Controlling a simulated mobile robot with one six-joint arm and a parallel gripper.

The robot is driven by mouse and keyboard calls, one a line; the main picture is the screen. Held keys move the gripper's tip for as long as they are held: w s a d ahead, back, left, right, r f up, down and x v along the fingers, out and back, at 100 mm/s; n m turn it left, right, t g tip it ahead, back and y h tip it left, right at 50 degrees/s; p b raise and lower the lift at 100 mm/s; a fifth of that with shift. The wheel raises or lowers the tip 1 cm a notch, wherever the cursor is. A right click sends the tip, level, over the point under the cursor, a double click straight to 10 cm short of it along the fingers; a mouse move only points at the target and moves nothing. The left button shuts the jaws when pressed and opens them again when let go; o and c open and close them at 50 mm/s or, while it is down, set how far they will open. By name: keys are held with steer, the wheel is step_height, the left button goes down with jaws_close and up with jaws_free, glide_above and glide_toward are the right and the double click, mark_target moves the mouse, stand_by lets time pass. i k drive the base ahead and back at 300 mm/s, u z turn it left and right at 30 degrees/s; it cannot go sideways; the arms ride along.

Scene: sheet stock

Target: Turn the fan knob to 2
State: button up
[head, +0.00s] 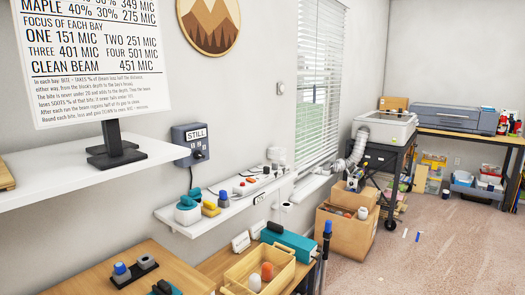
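A dark blue-grey box (181,136) is fixed to the wall above the long shelf, left of the window. Its small white display reads "STILL". A dark round part (198,154) sits low on its front, with a cord running down below the box. It may be the fan knob or a plug; I cannot tell which. Small pale marks beside it are too small to read, so its setting does not show. My gripper is not in view.
A white shelf (60,190) with a printed sign (95,60) juts out at left. A narrow wall shelf (215,219) holds several small items. Below stand a wooden crate (238,283) and a teal tool (290,243). A cardboard box (340,240) stands on carpet, which is mostly clear at right.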

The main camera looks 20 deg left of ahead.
mark_target(198, 155)
steer(key=u, duration=0.55)
steer(key=i, duration=1.25)
steer(key=u, duration=1.15)
steer(key=i, duration=0.6)
steer(key=u, duration=0.35)
steer(key=k, duration=0.9)
steer(key=u, duration=0.15)
steer(key=i, duration=0.9)
steer(key=z, duration=0.05)
